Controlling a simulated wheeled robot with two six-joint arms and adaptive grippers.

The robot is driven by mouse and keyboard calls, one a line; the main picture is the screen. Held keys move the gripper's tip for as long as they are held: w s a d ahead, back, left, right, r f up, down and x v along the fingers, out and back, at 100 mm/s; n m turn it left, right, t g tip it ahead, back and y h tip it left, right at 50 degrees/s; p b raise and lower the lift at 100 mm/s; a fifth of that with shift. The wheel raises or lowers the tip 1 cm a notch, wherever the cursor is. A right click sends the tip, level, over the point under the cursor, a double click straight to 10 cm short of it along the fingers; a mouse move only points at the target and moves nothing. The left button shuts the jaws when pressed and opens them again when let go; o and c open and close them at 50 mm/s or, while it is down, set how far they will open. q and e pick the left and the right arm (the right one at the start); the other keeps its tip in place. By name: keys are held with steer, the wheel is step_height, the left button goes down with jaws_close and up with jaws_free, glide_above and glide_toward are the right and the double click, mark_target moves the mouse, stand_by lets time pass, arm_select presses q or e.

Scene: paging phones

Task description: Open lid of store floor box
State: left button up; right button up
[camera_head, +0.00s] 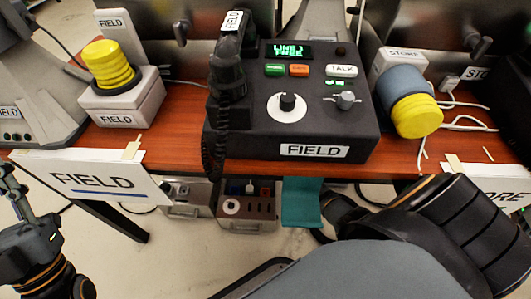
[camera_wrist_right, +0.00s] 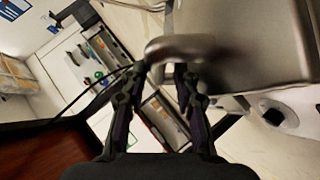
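In the right wrist view a smooth grey metal body (camera_wrist_right: 255,45) fills the upper right, with a rounded metal handle (camera_wrist_right: 185,46) on its left side. It may be the store floor box, but no label shows. My right gripper (camera_wrist_right: 161,82) has its two dark fingers apart, with the bent handle end at or just beyond the fingertips; contact cannot be told. In the head view my right arm fills the lower right and its gripper is hidden. My left gripper (camera_head: 14,195) is at the left edge, away from the boxes; its finger opening is unclear.
A brown table (camera_head: 185,150) carries a black FIELD phone console (camera_head: 290,120) and yellow buttons (camera_head: 108,64) (camera_head: 416,116). Under it are floor boxes (camera_head: 249,207) (camera_head: 188,198) with contents exposed and a teal panel (camera_head: 301,203). A FIELD sign (camera_head: 90,180) hangs at the left table edge.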

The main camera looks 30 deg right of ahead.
steer(key=v, duration=0.9)
steer(key=shift+d, duration=0.1)
steer(key=shift+f, duration=0.1)
